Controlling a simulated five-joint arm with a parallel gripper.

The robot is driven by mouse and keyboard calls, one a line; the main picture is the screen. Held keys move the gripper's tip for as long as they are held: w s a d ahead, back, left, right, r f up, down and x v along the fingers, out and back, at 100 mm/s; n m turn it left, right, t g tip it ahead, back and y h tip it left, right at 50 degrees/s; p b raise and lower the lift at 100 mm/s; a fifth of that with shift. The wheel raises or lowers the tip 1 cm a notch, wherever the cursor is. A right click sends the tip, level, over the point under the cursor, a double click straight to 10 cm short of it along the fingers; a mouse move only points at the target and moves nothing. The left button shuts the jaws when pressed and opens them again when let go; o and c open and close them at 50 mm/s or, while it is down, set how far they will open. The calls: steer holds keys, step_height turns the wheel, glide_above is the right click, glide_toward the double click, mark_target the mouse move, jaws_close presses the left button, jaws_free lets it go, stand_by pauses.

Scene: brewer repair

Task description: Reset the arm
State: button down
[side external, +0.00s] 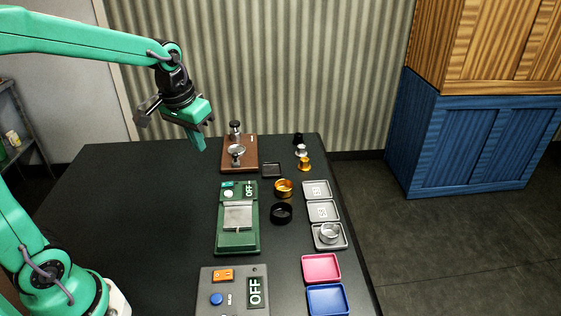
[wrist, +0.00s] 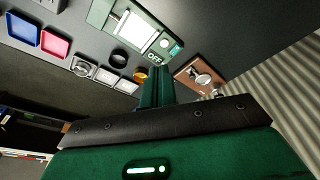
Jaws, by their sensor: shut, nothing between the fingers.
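My gripper (side external: 198,140) is the green tool at the end of my arm. It hangs in the air above the back of the dark table (side external: 130,210), left of the brown wooden stand (side external: 228,160) and apart from it. Its fingers are shut with nothing in them. In the wrist view my gripper (wrist: 156,90) shows as a green block at the middle, with the table's objects beyond it. The brown stand also shows in the wrist view (wrist: 185,74), to the right of the fingers.
A green machine (side external: 237,242) and a grey box (side external: 232,290) both read OFF. Grey trays (side external: 319,188), a pink tray (side external: 321,268) and a blue tray (side external: 327,299) line the right edge. A gold ring (side external: 284,186) and a black ring (side external: 281,213) lie between. The table's left half is clear.

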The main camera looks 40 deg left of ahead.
steer(key=s+d+r+t, duration=0.1)
steer(key=s+d, duration=0.1)
steer(key=s, duration=0.5)
steer(key=s+d+r+m+t, duration=0.1)
steer(key=s+d+r+t, duration=0.1)
steer(key=s, duration=0.5)
steer(key=shift+m, duration=0.3)
stand_by(0.5)
